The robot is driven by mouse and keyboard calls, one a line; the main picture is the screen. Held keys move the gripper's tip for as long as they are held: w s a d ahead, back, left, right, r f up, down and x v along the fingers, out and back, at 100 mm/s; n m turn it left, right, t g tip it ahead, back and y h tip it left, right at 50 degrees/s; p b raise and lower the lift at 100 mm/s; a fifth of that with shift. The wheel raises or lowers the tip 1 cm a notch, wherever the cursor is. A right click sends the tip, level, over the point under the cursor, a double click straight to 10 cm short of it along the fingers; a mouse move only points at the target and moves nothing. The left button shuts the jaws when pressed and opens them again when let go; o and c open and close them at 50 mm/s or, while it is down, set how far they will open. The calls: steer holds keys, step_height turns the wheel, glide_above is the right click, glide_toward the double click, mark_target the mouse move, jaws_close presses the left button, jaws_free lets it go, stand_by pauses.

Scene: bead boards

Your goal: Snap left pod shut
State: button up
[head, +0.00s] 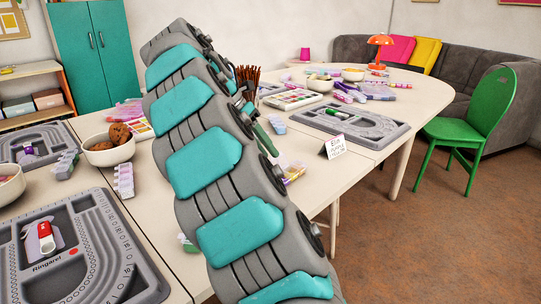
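Several small lavender-grey pods with rows of lidded compartments lie on the white tables. One pod (66,163) is at the left, beside a grey bead board. Another pod (123,180) is right of it, near the bowl of brown balls. A third pod (276,123) lies beyond my arm, near the right-hand board. I cannot tell which one is the left pod, or whether their lids are open or shut. My grey and teal arm rises through the middle and hides much of the table. My gripper cannot be made out clearly; dark parts show behind the arm's upper right side.
A grey bead board (118,262) with a red and white tube (46,237) fills the near left. A bowl (108,151) stands behind it. Another board (352,124) and a name card (335,147) are at right. A green chair (480,120) stands beside open floor.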

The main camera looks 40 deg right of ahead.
steer(key=shift+d+f, duration=0.1)
steer(key=shift+f, duration=0.05)
jaws_close()
stand_by(1.4)
